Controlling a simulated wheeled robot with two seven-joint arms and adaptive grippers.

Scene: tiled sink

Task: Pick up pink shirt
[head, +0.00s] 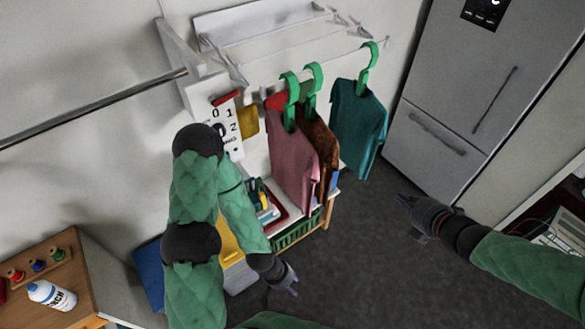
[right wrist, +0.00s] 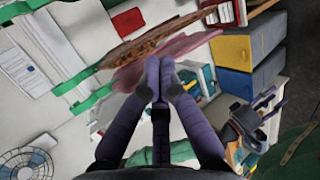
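The pink shirt (head: 291,160) hangs on a green hanger from a white rail in the head view, left of a brown shirt (head: 325,146). Its edge also shows in the right wrist view (right wrist: 185,44), behind my fingertips. My right gripper (head: 412,208) is well to the right of the shirts and apart from them. Its fingertips are together with nothing between them in the right wrist view (right wrist: 161,74). My left gripper (head: 290,278) is low, below the pink shirt and apart from it. Its fingers are too small to judge.
A teal shirt (head: 358,122) hangs at the right of the rail. A low shelf (head: 325,215) with books and a green basket stands below the shirts. A grey fridge (head: 468,85) is at the right. A wooden cabinet (head: 75,275) is at lower left. Floor between shelf and fridge is clear.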

